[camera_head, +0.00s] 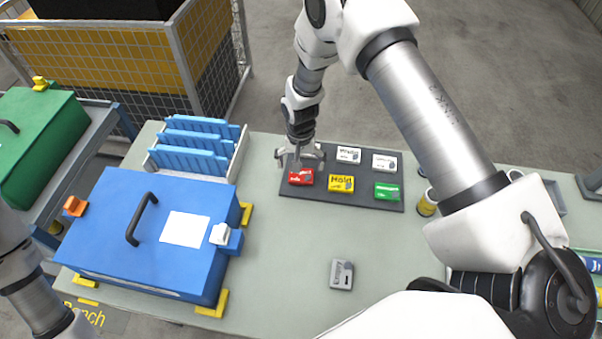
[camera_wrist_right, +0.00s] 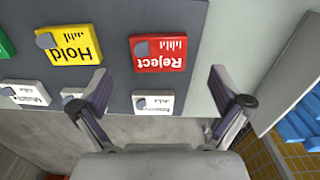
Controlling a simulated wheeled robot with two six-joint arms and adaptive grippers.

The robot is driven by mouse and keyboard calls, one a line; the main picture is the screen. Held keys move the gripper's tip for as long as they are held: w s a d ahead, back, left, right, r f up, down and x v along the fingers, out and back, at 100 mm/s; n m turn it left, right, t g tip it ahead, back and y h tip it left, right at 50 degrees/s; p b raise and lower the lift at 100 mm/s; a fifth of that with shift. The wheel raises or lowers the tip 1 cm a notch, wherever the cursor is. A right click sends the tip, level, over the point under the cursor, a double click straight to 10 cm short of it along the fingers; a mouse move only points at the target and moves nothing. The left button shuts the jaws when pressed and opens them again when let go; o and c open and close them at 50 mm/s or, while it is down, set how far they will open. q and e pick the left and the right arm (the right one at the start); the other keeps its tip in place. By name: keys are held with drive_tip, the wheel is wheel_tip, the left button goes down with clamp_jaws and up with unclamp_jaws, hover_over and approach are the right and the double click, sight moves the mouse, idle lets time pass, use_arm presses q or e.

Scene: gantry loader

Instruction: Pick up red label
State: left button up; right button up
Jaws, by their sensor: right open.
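The red label (camera_head: 301,177), printed "Reject", lies flat on a dark grey board (camera_head: 357,201) at its left end. It also shows in the right wrist view (camera_wrist_right: 174,56), top centre. My right gripper (camera_head: 299,160) is over the board just behind the red label. In the wrist view its two fingers (camera_wrist_right: 166,90) are spread wide and empty, with the label ahead of and between them. No contact with the label is visible. Only part of my left arm shows at the left edge; its gripper is out of view.
A yellow "Hold" label (camera_head: 341,184), a green label (camera_head: 387,192) and white labels (camera_head: 349,154) share the board. A blue lidded box (camera_head: 150,255) and a rack of blue plates (camera_head: 195,150) stand left. A grey labelled item (camera_head: 342,275) lies in front. The bench between is clear.

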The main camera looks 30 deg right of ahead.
sight(301, 176)
wheel_tip(301, 176, down, 4)
drive_tip(key=shift+p, duration=0.9)
drive_tip(key=shift+f, duration=0.3)
drive_tip(key=c, duration=1.1)
drive_tip(key=shift+r, duration=0.1)
